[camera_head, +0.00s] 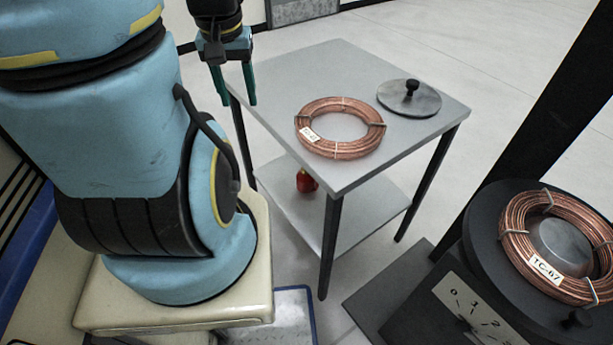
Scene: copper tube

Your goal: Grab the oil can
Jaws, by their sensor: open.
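A small red object (306,181), which looks like the oil can, stands on the lower shelf (345,222) of the grey table. Its upper part is partly hidden by the tabletop edge. My gripper (234,100) is open and empty, with its two green fingers pointing down. In the picture it is beside the table's left edge, above and to the left of the red can, and apart from it.
On the tabletop (290,75) lie a copper tube coil (340,149) and a round grey lid with a black knob (409,98). Another coil (516,243) sits on a dark scale (400,318) at right. Table legs flank the shelf.

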